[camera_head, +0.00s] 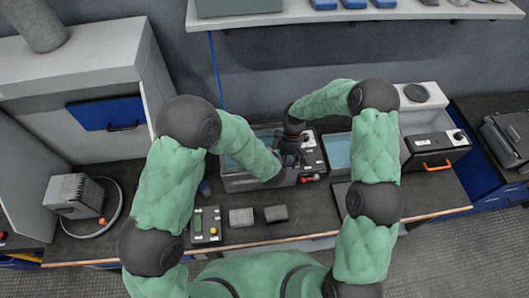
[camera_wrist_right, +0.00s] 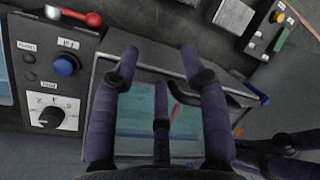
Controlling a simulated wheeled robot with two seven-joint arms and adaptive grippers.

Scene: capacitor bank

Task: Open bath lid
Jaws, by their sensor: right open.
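The bath (camera_head: 238,182) is a grey metal tank on the bench, partly hidden by my left forearm in the head view. Its lid (camera_wrist_right: 145,120), a framed pane tinted turquoise, fills the middle of the right wrist view and looks shut. A dark curved handle (camera_wrist_right: 240,94) shows near the lid's edge. My right gripper (camera_wrist_right: 158,65) is open over the lid, its purple fingers apart; I cannot tell whether they touch it. In the head view the right gripper (camera_head: 291,144) is at the bath's right side. My left gripper is hidden behind its arm in the head view; dark fingers low right in the wrist view may be its.
A control panel with a dial (camera_wrist_right: 52,115) and a blue button (camera_wrist_right: 65,64) adjoins the bath, with a red lever (camera_wrist_right: 92,19) near it. A second open bath (camera_head: 337,150) stands to the right. A button box (camera_head: 207,226) and grey blocks (camera_head: 241,217) lie in front.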

